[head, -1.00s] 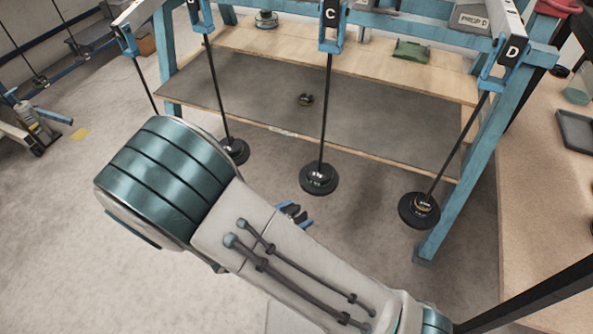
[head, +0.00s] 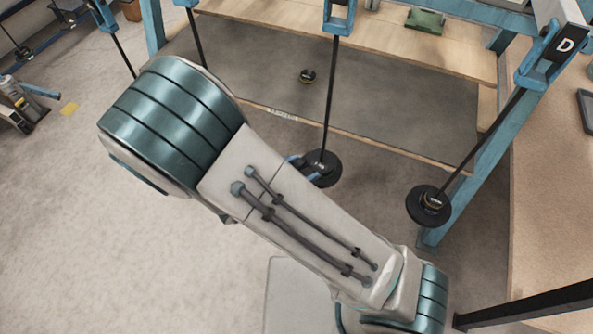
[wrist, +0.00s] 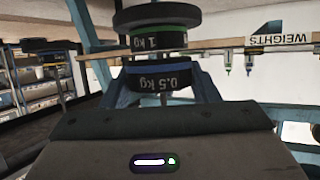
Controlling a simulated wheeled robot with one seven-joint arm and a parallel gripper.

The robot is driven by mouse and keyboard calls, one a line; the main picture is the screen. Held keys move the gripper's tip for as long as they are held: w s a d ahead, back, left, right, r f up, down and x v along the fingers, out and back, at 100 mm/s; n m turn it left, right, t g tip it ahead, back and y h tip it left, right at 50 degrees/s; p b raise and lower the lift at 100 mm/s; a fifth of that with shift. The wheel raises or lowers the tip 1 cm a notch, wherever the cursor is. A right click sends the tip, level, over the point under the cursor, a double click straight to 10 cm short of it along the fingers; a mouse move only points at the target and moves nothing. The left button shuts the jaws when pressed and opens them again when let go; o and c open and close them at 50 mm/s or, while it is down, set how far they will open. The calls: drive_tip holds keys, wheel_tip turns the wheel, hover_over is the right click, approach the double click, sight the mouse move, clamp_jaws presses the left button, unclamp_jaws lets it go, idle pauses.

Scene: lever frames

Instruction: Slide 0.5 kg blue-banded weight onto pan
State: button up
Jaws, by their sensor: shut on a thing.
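A black weight marked 0.5 kg (wrist: 160,78) is between the blue fingers of my gripper (wrist: 163,86) in the wrist view; the gripper is shut on it. In the head view my gripper (head: 298,164) is at the left edge of the hanging pan (head: 324,172), mostly behind my arm.
A second hanging pan (head: 428,207), below beam D, hangs at right near the blue frame leg (head: 470,175). A small dark weight with a yellowish band (head: 307,76) lies on the grey shelf mat (head: 400,110). Open floor (head: 60,220) is at left.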

sight(322, 153)
drive_tip(key=shift+w+d+b, duration=0.7)
drive_tip(key=shift+w+d, duration=0.2)
drive_tip(key=shift+w+d+r, duration=0.1)
drive_tip(key=shift+w+d+p, duration=0.1)
drive_tip(key=shift+d+p, duration=0.05)
drive_tip(key=shift+p, duration=0.25)
drive_tip(key=shift+w+d, duration=0.15)
drive_tip(key=shift+w+d, duration=0.75)
drive_tip(key=shift+w+d+p, duration=0.3)
drive_tip(key=shift+w+d, duration=0.25)
drive_tip(key=shift+w, duration=0.05)
idle(0.6)
drive_tip(key=shift+f, duration=0.5)
idle(0.4)
